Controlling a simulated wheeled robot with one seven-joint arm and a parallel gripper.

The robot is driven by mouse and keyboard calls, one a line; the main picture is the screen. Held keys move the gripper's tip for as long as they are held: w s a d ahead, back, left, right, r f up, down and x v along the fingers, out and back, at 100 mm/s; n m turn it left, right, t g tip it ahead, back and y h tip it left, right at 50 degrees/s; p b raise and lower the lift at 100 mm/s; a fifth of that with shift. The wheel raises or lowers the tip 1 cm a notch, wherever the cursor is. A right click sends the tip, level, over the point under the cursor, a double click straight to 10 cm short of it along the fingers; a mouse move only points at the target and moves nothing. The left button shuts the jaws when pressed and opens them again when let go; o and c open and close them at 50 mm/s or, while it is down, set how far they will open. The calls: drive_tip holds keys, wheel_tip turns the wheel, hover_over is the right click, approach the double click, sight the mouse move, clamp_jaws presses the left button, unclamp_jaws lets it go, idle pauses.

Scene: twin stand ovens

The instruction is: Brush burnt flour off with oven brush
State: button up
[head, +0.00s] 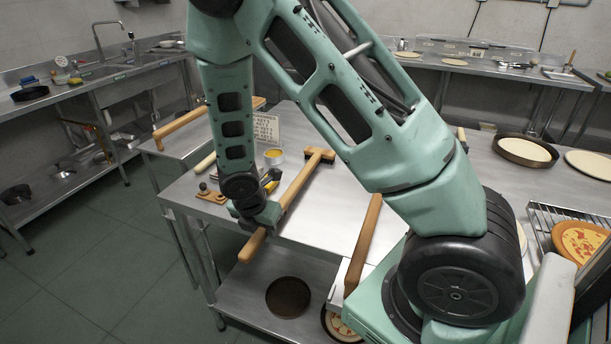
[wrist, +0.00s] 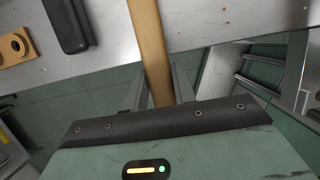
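The oven brush (head: 297,185) has a long wooden handle and a T-shaped head (head: 320,155) with a dark edge. Its head lies over the steel table, and its handle end sticks out past the front edge. My gripper (head: 262,216) is at the handle, near that edge. In the wrist view the handle (wrist: 150,45) runs between the two fingers of my gripper (wrist: 159,82). I cannot tell whether both fingers touch the wood. The handle's near end is hidden behind the gripper body. No burnt flour is visible.
On the steel table (head: 325,205) are a yellow-filled tub (head: 274,156), a small sign (head: 266,127) and a wooden piece with knobs (head: 211,195). Another wooden handle (head: 364,240) lies to the right. A dark round pan (head: 288,297) sits on the lower shelf. Floor at left is clear.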

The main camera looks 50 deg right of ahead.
clamp_jaws()
idle(1.0)
drive_tip(key=shift+r, duration=0.1)
wheel_tip(320, 180, up, 12)
drive_tip(key=p, duration=1.1)
